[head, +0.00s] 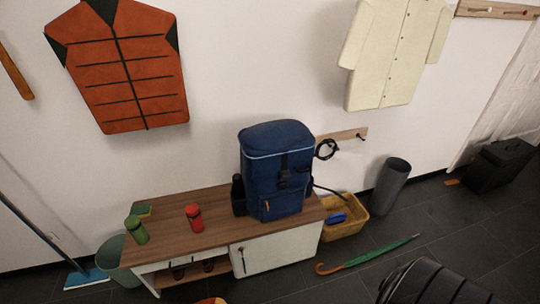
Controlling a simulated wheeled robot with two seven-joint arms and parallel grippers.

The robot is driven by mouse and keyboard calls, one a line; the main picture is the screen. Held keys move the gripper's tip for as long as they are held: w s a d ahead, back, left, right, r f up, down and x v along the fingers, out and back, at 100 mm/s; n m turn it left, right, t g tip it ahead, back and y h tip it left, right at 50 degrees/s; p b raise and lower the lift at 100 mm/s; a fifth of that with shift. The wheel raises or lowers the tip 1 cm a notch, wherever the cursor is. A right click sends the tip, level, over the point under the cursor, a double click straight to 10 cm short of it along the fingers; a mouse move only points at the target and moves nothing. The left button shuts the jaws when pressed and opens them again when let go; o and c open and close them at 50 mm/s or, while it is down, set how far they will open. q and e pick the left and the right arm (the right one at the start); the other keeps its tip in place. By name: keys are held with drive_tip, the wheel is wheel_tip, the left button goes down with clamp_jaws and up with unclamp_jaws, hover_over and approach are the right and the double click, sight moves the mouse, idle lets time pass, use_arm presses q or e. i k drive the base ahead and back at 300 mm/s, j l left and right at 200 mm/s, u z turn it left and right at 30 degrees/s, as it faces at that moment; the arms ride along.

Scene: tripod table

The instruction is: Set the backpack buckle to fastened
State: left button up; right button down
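A blue backpack (262,180) stands upright on the right part of a low wooden-topped bench (168,224). A dark strap with a small black buckle (284,172) runs down its front. The buckle is too small here to tell whether it is fastened or open. A dark bottle (238,190) sits at the backpack's left side. Neither of my grippers is in view.
A basket (350,222), grey bin (390,187) and green umbrella (372,253) are right. A dark ribbed object (430,284) fills the lower right.

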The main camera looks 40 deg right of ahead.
sight(285, 174)
drive_tip(key=z, duration=1.3)
